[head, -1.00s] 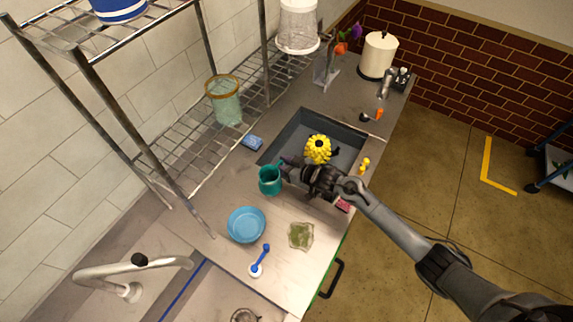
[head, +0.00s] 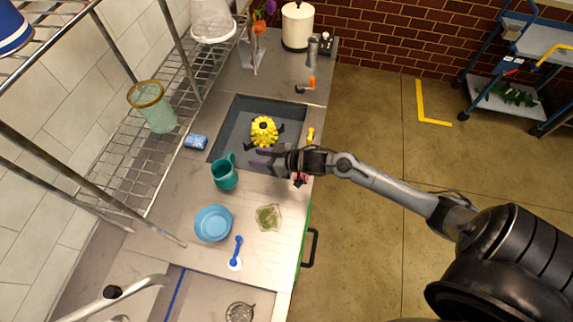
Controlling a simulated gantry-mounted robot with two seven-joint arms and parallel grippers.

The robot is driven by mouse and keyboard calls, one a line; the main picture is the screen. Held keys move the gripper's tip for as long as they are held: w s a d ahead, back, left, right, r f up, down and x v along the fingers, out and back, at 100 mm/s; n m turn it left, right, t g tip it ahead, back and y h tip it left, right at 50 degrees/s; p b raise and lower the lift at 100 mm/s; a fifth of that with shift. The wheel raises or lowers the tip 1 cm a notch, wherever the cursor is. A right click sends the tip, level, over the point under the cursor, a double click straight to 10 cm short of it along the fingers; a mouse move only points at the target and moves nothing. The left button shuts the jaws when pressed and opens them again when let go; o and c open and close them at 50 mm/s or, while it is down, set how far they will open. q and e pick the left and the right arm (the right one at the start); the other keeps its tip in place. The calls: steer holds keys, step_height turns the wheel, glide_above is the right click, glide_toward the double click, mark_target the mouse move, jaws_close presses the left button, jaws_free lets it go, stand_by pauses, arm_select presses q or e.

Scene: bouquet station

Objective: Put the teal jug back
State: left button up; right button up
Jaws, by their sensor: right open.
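The teal jug (head: 224,176) stands upright on the steel counter (head: 185,215), just in front of the near left corner of the sink. Its handle points up toward the sink in the head view. My right gripper (head: 255,160) is open and empty, over the near edge of the sink. It is to the right of the jug, with a small gap between its fingertips and the handle. My left gripper is not in view.
A sink (head: 236,118) holds a yellow flower-like thing (head: 264,131). A blue bowl (head: 212,223), a green sponge-like piece (head: 268,217) and a blue brush (head: 237,252) lie nearer. A wire shelf (head: 118,165) with a green glass vase (head: 155,110) stands left. A blue sponge (head: 195,142) lies beside the sink.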

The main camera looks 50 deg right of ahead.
steer(key=s+a+g+h, duration=0.2)
steer(key=s+a+g, duration=0.1)
steer(key=s, duration=1)
steer(key=s+a+r+m+g+h, duration=0.1)
steer(key=s+a+g+h, duration=0.2)
steer(key=s, duration=0.9)
steer(key=a+g, duration=0.1)
steer(key=g, duration=0.1)
steer(key=shift+s+r+g, duration=0.15)
steer(key=shift+s+g, duration=0.25)
